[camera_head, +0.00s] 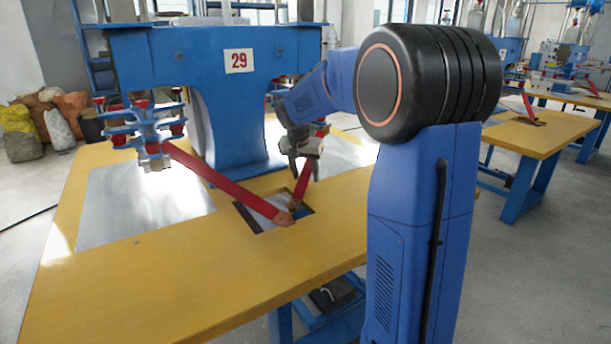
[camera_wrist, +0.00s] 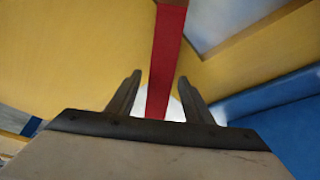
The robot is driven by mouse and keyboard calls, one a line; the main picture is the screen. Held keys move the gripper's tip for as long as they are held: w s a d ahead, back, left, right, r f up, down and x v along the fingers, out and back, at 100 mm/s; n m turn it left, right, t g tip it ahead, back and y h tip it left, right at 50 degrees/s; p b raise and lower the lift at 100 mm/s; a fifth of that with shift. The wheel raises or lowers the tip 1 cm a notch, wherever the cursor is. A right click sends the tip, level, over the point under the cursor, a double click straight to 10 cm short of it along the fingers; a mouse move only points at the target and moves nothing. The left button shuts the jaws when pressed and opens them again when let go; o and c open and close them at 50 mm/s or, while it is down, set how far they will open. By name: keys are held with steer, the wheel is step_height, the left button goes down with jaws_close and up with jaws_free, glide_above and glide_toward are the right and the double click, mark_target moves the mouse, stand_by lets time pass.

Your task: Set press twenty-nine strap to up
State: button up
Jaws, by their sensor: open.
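Press twenty-nine (camera_head: 220,85) is a blue machine with a white "29" sign (camera_head: 239,61) on a yellow table. Two red straps slope up from the cut-out in the table, one long strap (camera_head: 225,188) to the left clamp head and a right strap (camera_head: 302,187) up past my gripper. My gripper (camera_head: 304,172) is open at the right strap. In the wrist view, a red strap (camera_wrist: 167,60) runs between the two open fingers (camera_wrist: 160,78), with gaps visible on both sides. The right strap's upper part is largely hidden by my gripper and arm.
The yellow table top (camera_head: 150,270) is clear at the front. A metal plate (camera_head: 140,205) lies on the left, and a dark-edged cut-out (camera_head: 262,222) is near the middle. Sacks (camera_head: 40,120) stand at the far left. Other presses and tables stand to the right.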

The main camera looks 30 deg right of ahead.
steer(key=shift+w+d+f, duration=0.1)
steer(key=shift+f, duration=0.2)
steer(key=shift+c, duration=0.6)
jaws_close()
steer(key=shift+s+a+r+g+y, duration=0.2)
steer(key=shift+r+g+y, duration=0.3)
steer(key=shift+r, duration=0.95)
steer(key=shift+s+a+r+g+y, duration=0.2)
steer(key=shift+r+g+y, duration=0.3)
steer(key=shift+r, duration=0.95)
steer(key=shift+s+a+r+g+y, duration=0.2)
steer(key=shift+r+g+y, duration=0.25)
steer(key=shift+r, duration=1)
steer(key=shift+o, duration=0.6)
jaws_free()
